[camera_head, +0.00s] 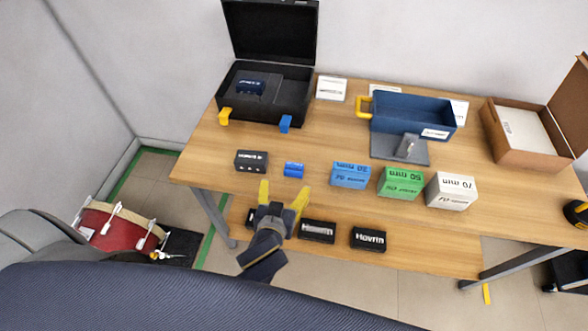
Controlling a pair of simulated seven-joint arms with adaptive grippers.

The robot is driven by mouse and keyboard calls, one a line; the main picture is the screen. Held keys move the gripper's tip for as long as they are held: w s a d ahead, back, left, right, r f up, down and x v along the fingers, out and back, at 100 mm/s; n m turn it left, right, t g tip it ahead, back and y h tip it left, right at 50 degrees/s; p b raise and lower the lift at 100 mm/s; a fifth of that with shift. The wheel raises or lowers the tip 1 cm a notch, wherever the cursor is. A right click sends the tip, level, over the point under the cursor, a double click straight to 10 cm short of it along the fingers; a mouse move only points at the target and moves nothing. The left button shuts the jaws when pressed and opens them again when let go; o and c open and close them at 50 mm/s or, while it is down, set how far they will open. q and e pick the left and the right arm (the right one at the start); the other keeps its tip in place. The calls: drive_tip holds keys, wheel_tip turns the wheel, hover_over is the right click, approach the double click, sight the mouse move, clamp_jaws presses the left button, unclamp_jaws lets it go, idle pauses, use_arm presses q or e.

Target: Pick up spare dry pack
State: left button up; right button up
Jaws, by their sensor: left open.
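My left gripper (282,196) is open and empty, with its yellow fingers apart near the table's front edge. Several black labelled packs are in view, and I cannot tell which is the spare dry pack. One black pack (251,161) sits on the table, up and left of the gripper. On the lower board, a middle black pack (317,232) and a right black pack (368,238) lie to the right of the gripper. Another, at left (250,217), is partly hidden by the gripper. My right gripper is not in view.
An open black case (290,120) holds a dark pack (250,87). A small blue block (293,169) and blue (350,175), green (400,183) and white (451,191) boxes line the table (330,130). A blue bin (412,113) and a cardboard box (540,155) stand behind.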

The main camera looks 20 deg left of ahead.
sight(293, 170)
use_arm(q)
drive_tip(key=x, duration=1.2)
drive_tip(key=shift+d+f, duration=0.15)
drive_tip(key=shift+d, duration=0.05)
drive_tip(key=c, duration=1.3)
